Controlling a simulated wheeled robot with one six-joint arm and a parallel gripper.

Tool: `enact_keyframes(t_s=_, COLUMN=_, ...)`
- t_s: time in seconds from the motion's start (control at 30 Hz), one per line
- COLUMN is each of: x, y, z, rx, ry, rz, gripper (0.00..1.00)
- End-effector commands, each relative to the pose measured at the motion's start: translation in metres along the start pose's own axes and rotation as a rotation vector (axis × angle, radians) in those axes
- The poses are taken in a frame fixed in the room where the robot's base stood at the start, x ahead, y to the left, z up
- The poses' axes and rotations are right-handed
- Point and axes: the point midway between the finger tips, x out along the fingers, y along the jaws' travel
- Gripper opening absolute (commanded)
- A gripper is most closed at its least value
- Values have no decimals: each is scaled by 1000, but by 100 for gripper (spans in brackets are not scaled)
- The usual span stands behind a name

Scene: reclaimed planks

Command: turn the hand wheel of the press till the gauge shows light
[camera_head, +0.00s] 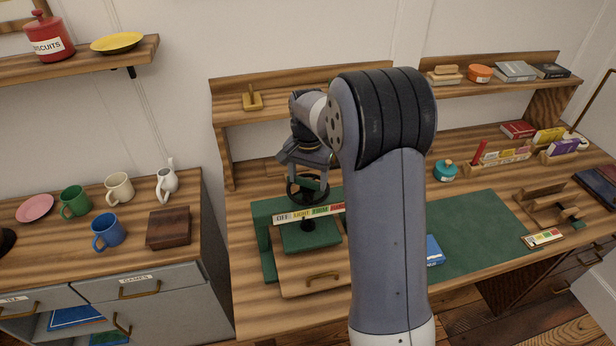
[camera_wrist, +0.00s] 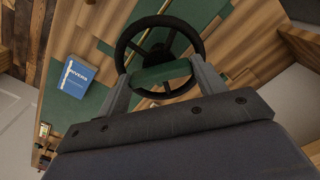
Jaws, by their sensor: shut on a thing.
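The green press (camera_head: 264,240) stands on the bench, left of my arm. Its black hand wheel (camera_head: 297,196) sits on top; it also shows in the wrist view (camera_wrist: 121,50) as a spoked ring. My gripper (camera_head: 308,176) is above the wheel, pointing down. In the wrist view my gripper's fingers (camera_wrist: 163,75) are at the wheel's near part and shut on it. The gauge (camera_head: 298,214) is a pale strip on the press front reading OFF, LIGHT, FIRM. Its right end is hidden behind my arm, and I cannot make out its pointer.
A blue book (camera_head: 434,250) lies right of my arm by the green mat (camera_head: 480,235); it is titled RIVERS in the wrist view (camera_wrist: 76,77). Mugs and a wooden box (camera_head: 168,228) stand on the left cabinet.

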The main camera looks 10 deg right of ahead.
Motion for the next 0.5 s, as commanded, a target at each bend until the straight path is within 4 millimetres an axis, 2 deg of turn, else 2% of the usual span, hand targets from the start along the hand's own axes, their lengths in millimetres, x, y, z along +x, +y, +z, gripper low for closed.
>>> enact_keyframes(t_s=0.23, x=-1, y=0, z=-1, rx=-1, ry=3, rz=-1, gripper=43)
enact_keyframes(t_s=0.27, x=-1, y=0, z=-1, rx=-1, ry=3, rz=-1, gripper=68)
enact_keyframes(t_s=0.5, x=-1, y=0, z=0, rx=-2, ry=2, rz=-1, gripper=87)
